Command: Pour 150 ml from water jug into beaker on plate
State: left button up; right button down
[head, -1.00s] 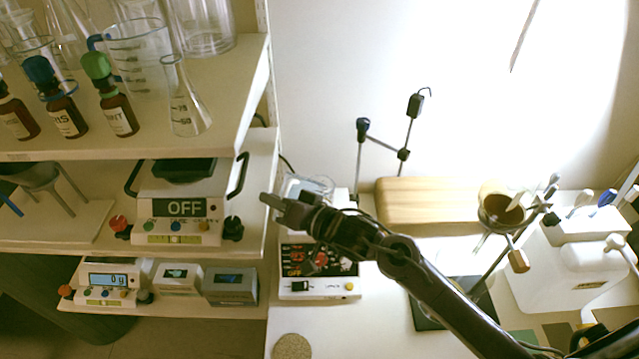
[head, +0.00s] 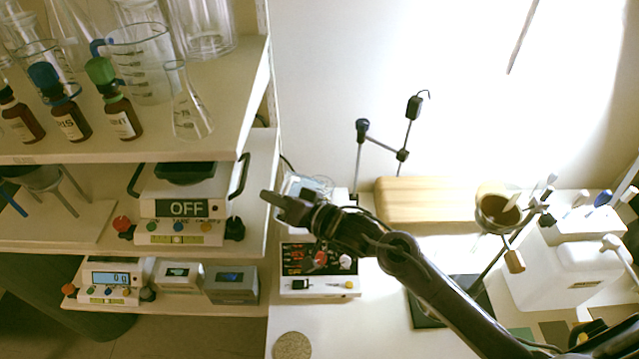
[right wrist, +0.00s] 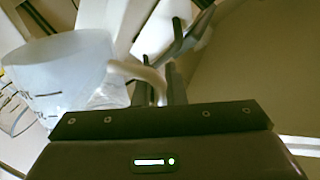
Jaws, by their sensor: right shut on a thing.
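My right gripper (head: 272,199) reaches in from the lower right and hangs over the back of a white plate device (head: 320,287) with a lit red display. In the right wrist view its fingers (right wrist: 165,85) are shut at a pale curved handle (right wrist: 135,72). The handle seems to belong to a translucent vessel with dark marks (right wrist: 62,72), likely the water jug; the exact join is unclear. Clear glassware (head: 318,184) shows behind the gripper above the plate device; I cannot tell beaker from jug there. Another marked glass (right wrist: 12,108) is at the wrist view's left edge. My left gripper is not in view.
A wooden block (head: 430,200) and a stand with a funnel (head: 497,208) are to the right. A round cork mat (head: 292,346) lies in front.

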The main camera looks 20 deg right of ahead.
jog(key=shift+m, duration=0.4)
jog(key=shift+w+d+r+p, duration=0.1)
jog(key=shift+r+p, duration=0.9)
jog(key=shift+p, duration=0.55)
jog(key=shift+w+d+r+p, duration=0.1)
jog(key=shift+r+p, duration=0.9)
jog(key=shift+p, duration=0.5)
dwell(2.5)
jog(key=shift+w+d+r+p, duration=0.1)
jog(key=shift+r+p, duration=0.25)
jog(key=shift+p, duration=0.45)
dwell(1.3)
